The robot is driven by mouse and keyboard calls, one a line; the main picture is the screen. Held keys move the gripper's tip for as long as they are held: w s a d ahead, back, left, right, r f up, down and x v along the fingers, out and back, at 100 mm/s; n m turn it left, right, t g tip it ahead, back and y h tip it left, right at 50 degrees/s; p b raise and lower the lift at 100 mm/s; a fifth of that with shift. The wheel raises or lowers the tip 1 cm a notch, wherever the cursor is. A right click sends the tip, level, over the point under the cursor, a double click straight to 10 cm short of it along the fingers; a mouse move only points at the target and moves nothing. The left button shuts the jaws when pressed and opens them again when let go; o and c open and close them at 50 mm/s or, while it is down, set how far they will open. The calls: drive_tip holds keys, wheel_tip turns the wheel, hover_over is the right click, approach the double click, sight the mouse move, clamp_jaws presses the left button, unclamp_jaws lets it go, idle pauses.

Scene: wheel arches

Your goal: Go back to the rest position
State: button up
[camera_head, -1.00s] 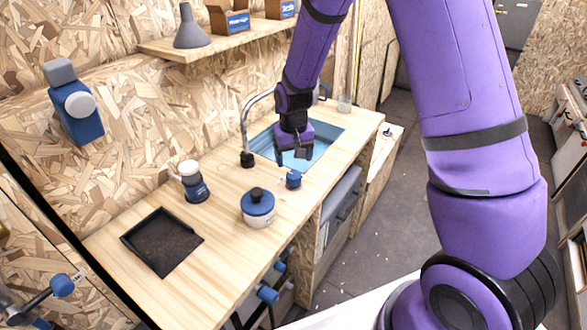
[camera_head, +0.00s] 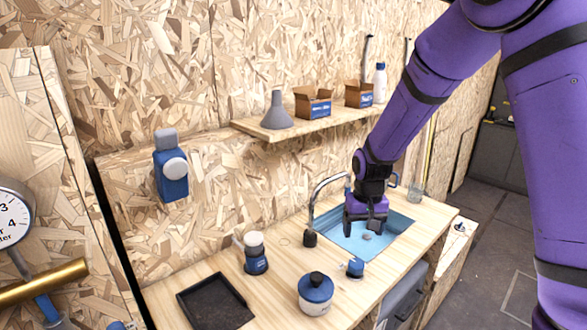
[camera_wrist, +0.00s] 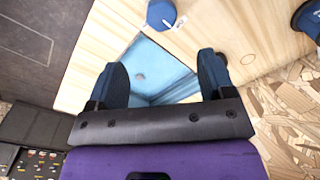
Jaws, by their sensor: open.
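My gripper (camera_head: 366,222) is above the blue sink (camera_head: 392,229) in the wooden counter. Its two dark blue fingers stand apart in the wrist view (camera_wrist: 165,85), with nothing between them but the view down to the sink basin (camera_wrist: 158,72). My purple arm reaches in from the upper right of the head view.
On the counter stand a small blue item (camera_head: 355,267), a blue-lidded pot (camera_head: 315,293), a blue and white grinder-like item (camera_head: 255,254), a black tray (camera_head: 214,303) and a tap (camera_head: 314,205). A shelf (camera_head: 300,128) holds a grey funnel (camera_head: 277,111) and cardboard boxes (camera_head: 313,102).

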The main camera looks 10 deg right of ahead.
drive_tip(key=s+d+r+t, duration=0.1)
drive_tip(key=s+d+r, duration=0.1)
drive_tip(key=s+r, duration=0.55)
drive_tip(key=s+d+r+t, duration=0.2)
drive_tip(key=s+r, duration=0.3)
drive_tip(key=r, duration=0.6)
drive_tip(key=s+d+r+t, duration=0.1)
drive_tip(key=s+r, duration=0.2)
drive_tip(key=s, duration=0.5)
drive_tip(key=s+d+r+t, duration=0.1)
drive_tip(key=s+r, duration=0.2)
drive_tip(key=s, duration=0.5)
drive_tip(key=shift+s+d+r, duration=0.25)
drive_tip(key=shift+s+d, duration=0.1)
drive_tip(key=shift+s, duration=0.05)
